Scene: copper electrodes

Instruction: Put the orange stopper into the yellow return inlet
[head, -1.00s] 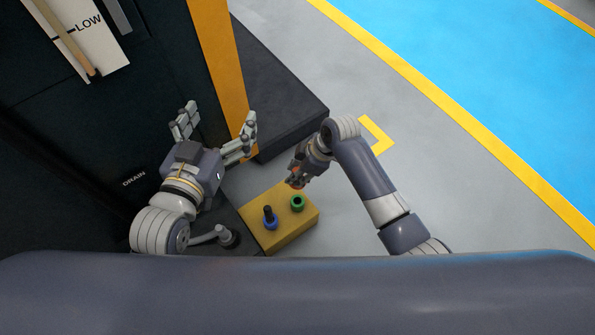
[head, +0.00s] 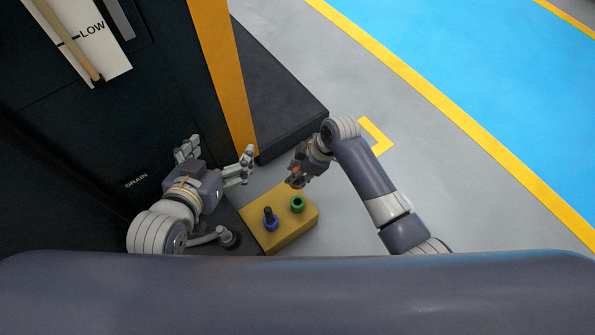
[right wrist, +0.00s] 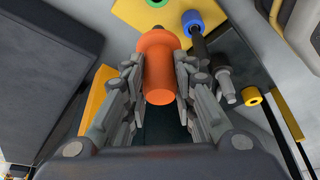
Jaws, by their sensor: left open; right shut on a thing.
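The orange stopper (right wrist: 158,68) is held between the fingers of my right gripper (right wrist: 158,80) in the right wrist view. In the head view only a small part of the stopper (head: 296,170) shows at my right gripper (head: 298,178), above the back right of a yellow block. A small yellow ring with a dark hole (right wrist: 252,96) shows at the right of the right wrist view; it looks like the yellow return inlet, apart from the stopper. I cannot make out that inlet in the head view. My left gripper (head: 217,154) is open and empty beside the dark cabinet.
The yellow block (head: 282,233) carries a green ring (head: 297,204) and a blue ring (head: 271,225) with a dark peg. A grey pipe fitting (head: 227,237) stands left of the block. The dark cabinet (head: 90,130) fills the left; open floor lies to the right.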

